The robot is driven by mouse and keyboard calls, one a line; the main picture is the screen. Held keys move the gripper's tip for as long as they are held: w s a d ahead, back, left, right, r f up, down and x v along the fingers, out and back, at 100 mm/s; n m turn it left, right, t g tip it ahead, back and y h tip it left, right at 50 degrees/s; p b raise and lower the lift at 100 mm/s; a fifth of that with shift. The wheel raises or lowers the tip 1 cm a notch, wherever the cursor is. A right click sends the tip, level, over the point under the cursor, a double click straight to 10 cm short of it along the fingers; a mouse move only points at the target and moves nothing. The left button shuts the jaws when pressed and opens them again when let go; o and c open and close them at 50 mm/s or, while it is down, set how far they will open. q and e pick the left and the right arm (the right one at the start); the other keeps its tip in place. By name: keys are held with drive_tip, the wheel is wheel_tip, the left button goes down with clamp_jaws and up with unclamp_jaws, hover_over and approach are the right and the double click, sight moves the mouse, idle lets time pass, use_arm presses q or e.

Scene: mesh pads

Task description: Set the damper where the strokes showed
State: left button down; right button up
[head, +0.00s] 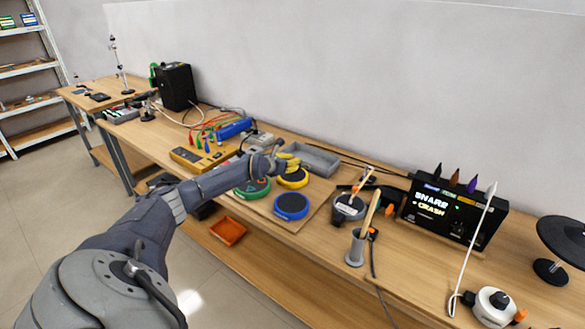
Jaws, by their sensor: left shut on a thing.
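My left gripper (279,161) reaches over the bench from the left and is shut on a small yellow thing (291,160), which may be the damper; its shape is partly hidden by the fingers. Just below it in the picture is a yellow round pad (294,179). A green round pad (252,189) with a reddish mark is partly covered by my arm. A blue round pad (291,206) lies nearest the front edge. The pads are on a wooden board (316,210). A black box (450,213) with a lit display reads "SNARE" and "CRASH". My right gripper is not in view.
A grey tray (322,161) lies behind the pads. A yellow meter (194,159) with coloured leads is to the left. A dark cup (348,210) and a grey holder (355,252) with sticks stand to the right. An orange bin (228,232) is on the lower shelf.

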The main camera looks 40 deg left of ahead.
use_arm(q)
drive_tip(key=shift+f, duration=1.25)
drive_tip(key=shift+f, duration=0.2)
drive_tip(key=c, duration=1.3)
unclamp_jaws()
drive_tip(key=shift+r, duration=0.2)
drive_tip(key=shift+v, duration=5.95)
